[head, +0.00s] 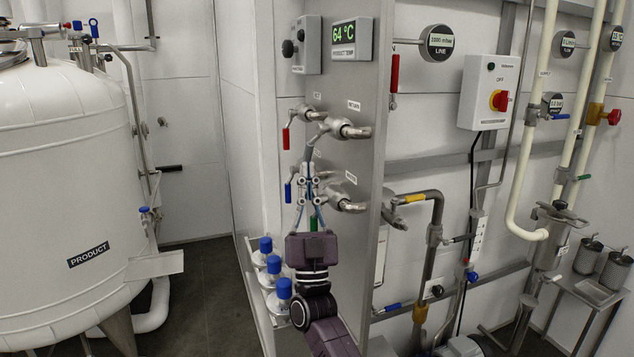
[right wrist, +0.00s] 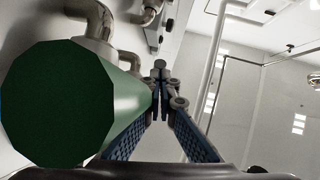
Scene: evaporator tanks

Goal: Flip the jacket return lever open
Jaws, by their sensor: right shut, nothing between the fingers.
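A grey panel (head: 352,85) carries several metal valves, one beside a small label that seems to read RETURN (head: 354,105). A red lever (head: 286,138) hangs at the upper left valve and a blue lever (head: 288,192) hangs lower. A green lever also shows, large and close at the left of the right wrist view (right wrist: 58,105). I cannot tell for sure which lever is the jacket return one. My right gripper (head: 307,172) points up in front of the panel, fingers shut and empty. In the right wrist view its fingertips (right wrist: 161,80) meet beside the green lever; contact is unclear. My left gripper is out of view.
A white product tank (head: 65,190) stands at the left. Blue-capped bottles (head: 273,270) stand in a rack low beside the panel. Pipes (head: 436,215) and a switch box (head: 490,92) are on the wall at the right. Floor (head: 200,290) shows between tank and panel.

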